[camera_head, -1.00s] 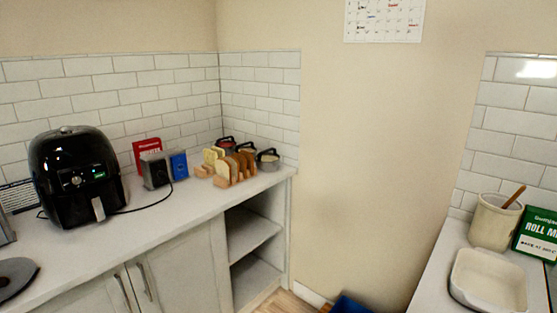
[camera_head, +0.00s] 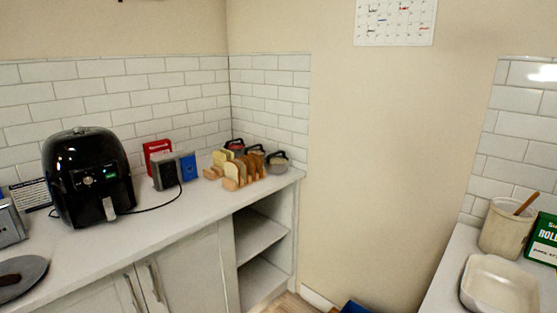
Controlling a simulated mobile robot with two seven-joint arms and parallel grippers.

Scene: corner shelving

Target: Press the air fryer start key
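The black air fryer (camera_head: 88,178) stands upright on the left counter against the tiled wall. Its front faces me, with a round dial or key (camera_head: 88,180) and a small lit green display (camera_head: 111,175) on the panel. A silver handle (camera_head: 109,208) sits below the panel. The start key is too small to tell apart from the other controls. Neither of my grippers shows in the head view.
The left counter (camera_head: 190,220) has bare room in front of the air fryer. A grey appliance (camera_head: 166,174), a toast rack (camera_head: 243,172) and lidded jars (camera_head: 276,161) stand to the right. A dark round plate (camera_head: 30,270) lies front left. A right counter holds a white dish (camera_head: 497,289).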

